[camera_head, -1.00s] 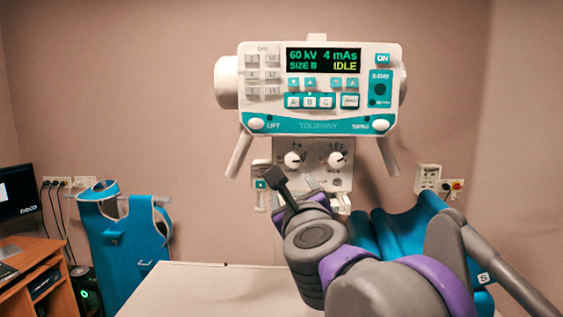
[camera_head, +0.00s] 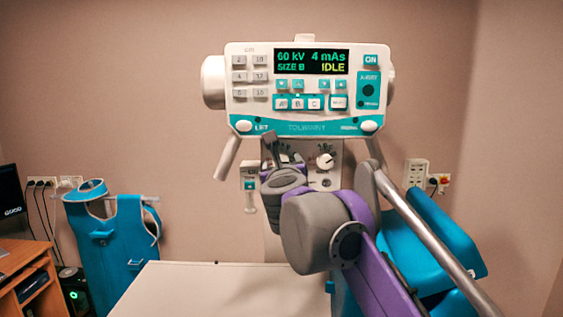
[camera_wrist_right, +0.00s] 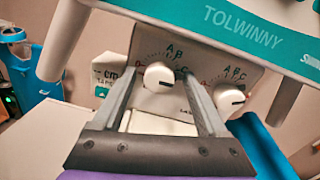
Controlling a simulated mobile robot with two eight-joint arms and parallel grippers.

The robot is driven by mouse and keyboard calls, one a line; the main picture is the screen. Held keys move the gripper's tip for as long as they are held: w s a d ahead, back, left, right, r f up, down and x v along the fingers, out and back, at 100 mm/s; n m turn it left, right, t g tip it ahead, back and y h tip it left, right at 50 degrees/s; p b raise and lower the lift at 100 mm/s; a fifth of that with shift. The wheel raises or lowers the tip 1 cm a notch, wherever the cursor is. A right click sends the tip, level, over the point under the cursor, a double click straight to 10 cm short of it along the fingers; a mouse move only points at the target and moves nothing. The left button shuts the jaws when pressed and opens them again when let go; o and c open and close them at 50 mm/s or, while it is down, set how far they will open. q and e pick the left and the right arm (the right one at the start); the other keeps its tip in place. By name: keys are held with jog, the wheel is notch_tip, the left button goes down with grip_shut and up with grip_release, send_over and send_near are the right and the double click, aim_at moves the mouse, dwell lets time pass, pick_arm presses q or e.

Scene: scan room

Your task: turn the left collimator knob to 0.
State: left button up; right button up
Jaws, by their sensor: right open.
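The left collimator knob (camera_wrist_right: 158,77) is a round white knob with a dark pointer line that points to the right in the right wrist view. The letters A, B and C run around its dial. My right gripper (camera_wrist_right: 160,68) is open, its fingers on either side of this knob in that view; I cannot tell whether they touch it. In the head view my right gripper (camera_head: 282,150) stands in front of the left knob and hides it. The right collimator knob (camera_head: 325,160) stays visible beside the gripper. My left gripper is not in view.
The control console (camera_head: 306,126) hangs just above the knobs, its display reading IDLE. A pale table top (camera_head: 205,290) lies below. A blue apron (camera_head: 112,240) hangs at left and a blue chair (camera_head: 425,245) stands at right.

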jog(key=shift+w, duration=0.1)
grip_shut()
dwell(0.3)
